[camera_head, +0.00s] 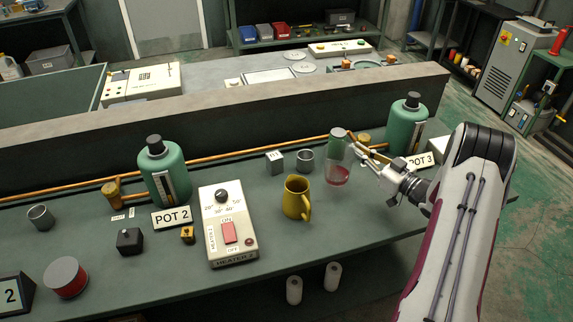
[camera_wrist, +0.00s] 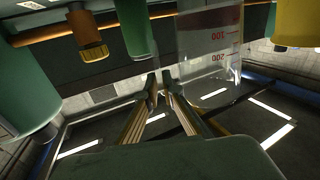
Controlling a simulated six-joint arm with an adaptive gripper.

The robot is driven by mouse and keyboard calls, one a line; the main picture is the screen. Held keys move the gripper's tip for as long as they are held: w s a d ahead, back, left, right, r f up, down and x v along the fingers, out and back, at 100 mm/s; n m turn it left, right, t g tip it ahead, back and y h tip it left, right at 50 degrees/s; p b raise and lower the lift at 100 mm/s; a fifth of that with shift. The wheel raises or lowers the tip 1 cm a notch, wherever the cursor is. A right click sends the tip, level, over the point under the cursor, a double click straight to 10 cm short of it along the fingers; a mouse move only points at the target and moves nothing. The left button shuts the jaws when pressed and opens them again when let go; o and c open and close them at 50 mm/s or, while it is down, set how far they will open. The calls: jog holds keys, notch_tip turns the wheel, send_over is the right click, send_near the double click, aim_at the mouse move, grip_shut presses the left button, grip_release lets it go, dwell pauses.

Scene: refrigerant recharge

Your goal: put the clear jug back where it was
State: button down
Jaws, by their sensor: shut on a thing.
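The clear jug (camera_head: 339,158) is upright at the right part of the bench, with red liquid in its bottom. My gripper (camera_head: 357,150) comes from the right and is shut on the jug's side, at its upper part. In the wrist view, which is upside down, the jug (camera_wrist: 208,45) shows red marks, and my fingertips (camera_wrist: 159,86) are close together beside it. The grip itself is small and partly hidden. I cannot tell for sure whether the jug's base touches the bench.
A yellow mug (camera_head: 296,198) stands left of the jug. A metal cup (camera_head: 305,161) and a small grey box (camera_head: 274,163) stand behind. The green POT 3 bottle (camera_head: 406,126) is at right; the heater box (camera_head: 228,227) and POT 2 bottle (camera_head: 163,172) are at left.

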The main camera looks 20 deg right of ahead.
jog(key=shift+m+t+h, duration=0.3)
jog(key=shift+m+h, duration=0.1)
jog(key=shift+h, duration=0.2)
jog(key=w+a+r, duration=0.1)
jog(key=a, duration=0.1)
jog(key=w+a+r, duration=0.1)
jog(key=a+r, duration=0.1)
jog(key=a, duration=0.1)
jog(key=w+a+r, duration=0.1)
jog(key=a, duration=0.2)
jog(key=shift+w+r, duration=0.2)
jog(key=shift+w, duration=0.05)
jog(key=s+a+r+m+h, duration=0.1)
jog(key=s+a+r+h, duration=0.1)
jog(key=a, duration=0.7)
jog(key=s+a+r+m+h, duration=0.2)
jog(key=s+a+r+h, duration=0.1)
jog(key=a, duration=0.7)
jog(key=shift+s+a+r+m+t+h, duration=0.15)
jog(key=shift+s+r+m+t+h, duration=0.2)
jog(key=shift+s+r, duration=0.35)
jog(key=shift+s+f, duration=0.1)
jog(key=shift+f, duration=0.05)
